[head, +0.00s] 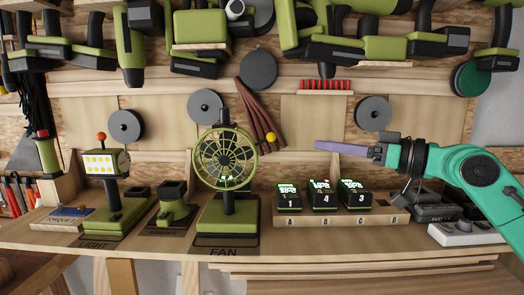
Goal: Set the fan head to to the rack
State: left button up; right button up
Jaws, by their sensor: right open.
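The green fan stands on the bench at the middle of the head view, on a dark mat marked FAN (224,250). Its round caged fan head (224,158) is upright and faces me, on a dark post above a square green base (228,214). My right gripper (322,146) comes in from the right with its purple fingers pointing left. It is open, empty and apart from the fan, to the right of the fan head. The gap between its fingers is hard to see from this side. My left gripper is not in view.
A wooden rack (340,218) marked A, B, C, D holds three black battery units (324,195) below my right gripper. A yellow-faced light (100,162) and a small green device (173,207) stand left of the fan. Power tools (205,28) fill the wall above.

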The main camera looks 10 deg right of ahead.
jog(key=p, duration=0.7)
send_near(275, 136)
jog(key=x, duration=0.3)
jog(key=p+x, duration=0.3)
jog(key=x, duration=0.4)
jog(key=shift+w+a, duration=0.15)
jog(key=shift+w, duration=0.05)
jog(key=shift+w+a+f, duration=0.25)
jog(key=shift+w+a, duration=0.05)
jog(key=shift+d, duration=0.1)
jog(key=shift+s, duration=0.1)
jog(key=shift+c, duration=0.3)
grip_shut()
